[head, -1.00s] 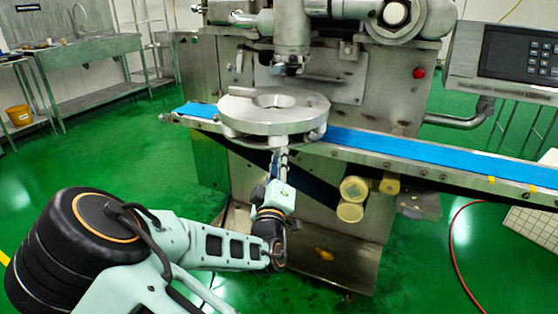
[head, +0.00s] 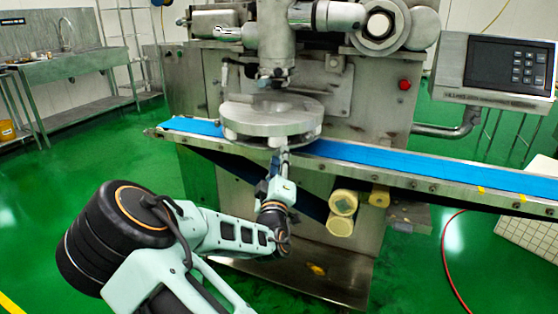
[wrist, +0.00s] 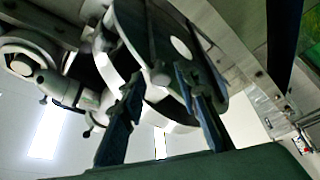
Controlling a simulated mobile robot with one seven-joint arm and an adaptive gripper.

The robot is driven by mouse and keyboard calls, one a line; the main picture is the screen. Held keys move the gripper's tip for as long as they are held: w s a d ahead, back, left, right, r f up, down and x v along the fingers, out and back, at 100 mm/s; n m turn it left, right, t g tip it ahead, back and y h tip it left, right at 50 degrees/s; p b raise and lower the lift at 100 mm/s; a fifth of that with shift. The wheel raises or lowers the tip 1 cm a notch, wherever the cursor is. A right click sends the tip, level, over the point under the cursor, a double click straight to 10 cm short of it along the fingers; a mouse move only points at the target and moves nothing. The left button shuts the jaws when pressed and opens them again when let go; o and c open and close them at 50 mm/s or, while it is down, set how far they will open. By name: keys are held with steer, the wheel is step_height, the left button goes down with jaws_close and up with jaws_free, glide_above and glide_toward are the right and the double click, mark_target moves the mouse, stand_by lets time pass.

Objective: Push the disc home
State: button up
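The disc (head: 258,119) is a thick round grey metal plate at the front of the machine, under the vertical nozzle head (head: 277,45). It looks level and overhangs the blue belt. My gripper (head: 281,157) points upward just below the disc's front edge. In the wrist view the disc (wrist: 207,68) is seen from below. There my two blue fingers (wrist: 157,86) stand apart, with the disc's underside beyond and between their tips. I see nothing clamped. Whether a finger touches the disc, and how the disc is seated, I cannot tell.
The blue conveyor belt (head: 430,168) with its metal rail runs left and right past the disc. Pale rollers (head: 343,203) stick out below it, right of my gripper. A control panel (head: 497,67) is at right. A red hose (head: 446,240) lies on the open green floor.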

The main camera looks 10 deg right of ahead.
steer(key=shift+o, duration=0.3)
steer(key=shift+s, duration=0.1)
steer(key=v, duration=1.2)
steer(key=shift+c, duration=0.2)
